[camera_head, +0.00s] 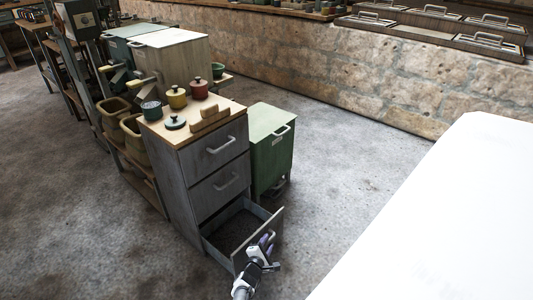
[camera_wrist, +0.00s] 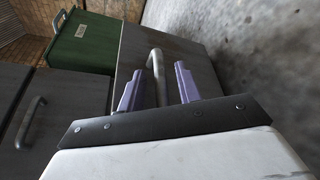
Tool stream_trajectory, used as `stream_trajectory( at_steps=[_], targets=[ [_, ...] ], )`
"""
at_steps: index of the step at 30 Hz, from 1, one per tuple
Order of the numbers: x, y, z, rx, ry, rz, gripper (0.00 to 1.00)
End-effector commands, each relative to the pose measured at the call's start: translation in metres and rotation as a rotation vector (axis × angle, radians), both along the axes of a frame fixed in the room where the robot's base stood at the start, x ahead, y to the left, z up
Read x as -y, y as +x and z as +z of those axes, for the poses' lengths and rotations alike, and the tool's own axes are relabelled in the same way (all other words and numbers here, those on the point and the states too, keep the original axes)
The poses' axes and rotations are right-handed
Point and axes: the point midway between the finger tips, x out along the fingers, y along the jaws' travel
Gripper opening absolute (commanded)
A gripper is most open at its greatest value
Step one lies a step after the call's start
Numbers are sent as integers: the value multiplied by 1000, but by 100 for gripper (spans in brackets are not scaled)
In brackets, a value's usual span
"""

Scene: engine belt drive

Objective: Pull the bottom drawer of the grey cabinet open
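The grey cabinet (camera_head: 177,178) has a wooden top and three drawers. Its bottom drawer (camera_head: 213,241) stands pulled out, with a dark, empty-looking interior. In the wrist view the drawer's front panel (camera_wrist: 193,60) shows with its curved metal handle (camera_wrist: 157,66). My gripper (camera_head: 267,244) is at the outer side of that front panel. In the wrist view my gripper's purple fingers (camera_wrist: 159,70) are apart, one on each side of the handle, with a visible gap on both sides. The exact depth of the fingers around the handle is hard to tell.
The middle drawer (camera_head: 221,190) and top drawer (camera_head: 214,153) are closed. A green bin (camera_head: 270,153) stands right of the cabinet. Pots, including a red one (camera_head: 199,89), stand on top. A white surface (camera_head: 450,220) fills the right foreground. Floor around the drawer is clear.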

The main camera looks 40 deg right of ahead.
Motion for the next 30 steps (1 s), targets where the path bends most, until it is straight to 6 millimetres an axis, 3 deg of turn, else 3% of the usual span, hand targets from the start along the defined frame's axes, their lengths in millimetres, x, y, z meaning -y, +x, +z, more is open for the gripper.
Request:
stream_trajectory(
  at_steps=[5,30],
  targets=[
    [0,1,19,0,-1,1,34],
    [-1,1,165,1,-1,2,34]
  ],
)
